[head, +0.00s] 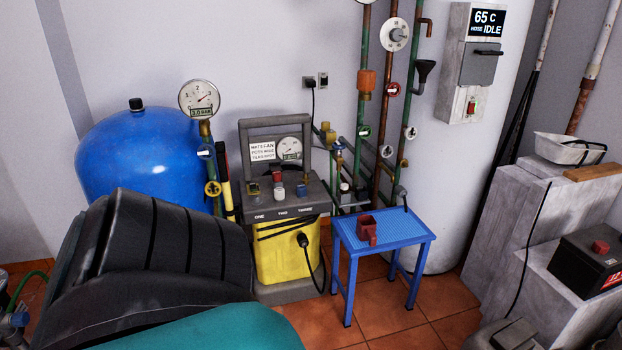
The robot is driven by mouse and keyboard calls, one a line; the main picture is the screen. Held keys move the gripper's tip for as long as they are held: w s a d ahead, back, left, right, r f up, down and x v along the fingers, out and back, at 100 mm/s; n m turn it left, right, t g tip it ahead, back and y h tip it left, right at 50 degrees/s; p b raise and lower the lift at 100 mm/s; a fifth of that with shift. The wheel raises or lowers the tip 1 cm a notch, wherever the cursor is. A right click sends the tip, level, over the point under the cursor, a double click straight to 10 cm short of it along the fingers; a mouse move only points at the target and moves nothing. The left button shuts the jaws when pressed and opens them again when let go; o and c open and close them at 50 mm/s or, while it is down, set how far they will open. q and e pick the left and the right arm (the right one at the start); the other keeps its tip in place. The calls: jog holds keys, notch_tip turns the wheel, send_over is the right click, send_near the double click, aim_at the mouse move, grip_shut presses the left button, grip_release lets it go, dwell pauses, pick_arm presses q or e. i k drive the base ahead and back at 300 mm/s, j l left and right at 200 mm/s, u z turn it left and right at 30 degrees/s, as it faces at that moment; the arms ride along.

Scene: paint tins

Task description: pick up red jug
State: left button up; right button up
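The red jug (366,231) stands on the blue stool-like table (400,226), left of the middle of its top. It looks small, with an open top and a handle-like part on its near side. Nothing touches it except the table top. Neither of my grippers can be made out in the head view.
A yellow and grey machine (285,245) with a black cable stands just left of the table. Pipes with valves (376,110) rise behind it. A blue tank (140,155) and a large black ribbed shape (160,245) fill the left. Grey blocks (530,235) stand right.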

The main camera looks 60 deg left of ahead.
aim_at(367, 224)
jog(key=u, duration=1.85)
jog(key=i, duration=0.3)
